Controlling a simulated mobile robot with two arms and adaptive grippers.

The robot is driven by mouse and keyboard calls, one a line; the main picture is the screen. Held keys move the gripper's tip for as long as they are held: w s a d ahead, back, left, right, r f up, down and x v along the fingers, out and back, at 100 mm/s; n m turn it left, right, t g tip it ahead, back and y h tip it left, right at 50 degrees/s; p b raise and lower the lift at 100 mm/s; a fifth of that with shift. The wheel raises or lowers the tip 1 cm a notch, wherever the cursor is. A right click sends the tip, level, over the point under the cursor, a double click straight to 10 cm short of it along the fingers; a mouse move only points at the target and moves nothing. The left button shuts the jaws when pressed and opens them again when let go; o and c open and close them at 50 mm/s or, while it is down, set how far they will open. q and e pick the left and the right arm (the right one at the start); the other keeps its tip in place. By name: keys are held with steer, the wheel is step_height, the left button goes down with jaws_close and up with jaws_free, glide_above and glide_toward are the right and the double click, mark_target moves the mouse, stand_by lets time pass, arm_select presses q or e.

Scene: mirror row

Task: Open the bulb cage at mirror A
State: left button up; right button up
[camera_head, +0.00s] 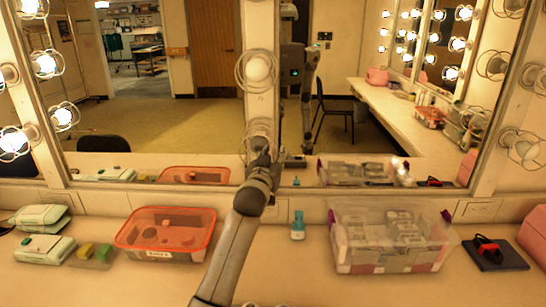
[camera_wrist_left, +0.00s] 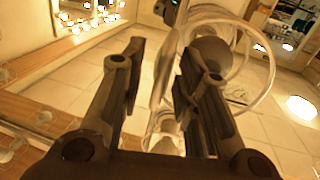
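My left gripper (camera_head: 262,150) reaches up to the post between two mirrors, in front of the lower wire bulb cage (camera_head: 260,128), and hides part of it. In the left wrist view the gripper (camera_wrist_left: 162,60) is open, with its fingers well apart. A wire cage (camera_wrist_left: 246,82) with a rounded bulb (camera_wrist_left: 211,50) shows beside and behind the right finger. I cannot tell whether finger and cage touch. Another caged bulb (camera_head: 257,68) sits higher on the post and looks closed. No label tells which mirror is A. My right gripper is not in view.
On the counter stand an orange-rimmed bin (camera_head: 165,250), a small teal bottle (camera_head: 298,226), a clear bin (camera_head: 345,262) with packets, and a dark case (camera_head: 500,258) with a red item. Green-white packs (camera_head: 45,248) lie at left. The mirrors reflect the room.

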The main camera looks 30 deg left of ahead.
arm_select(q)
jaws_close()
stand_by(0.4)
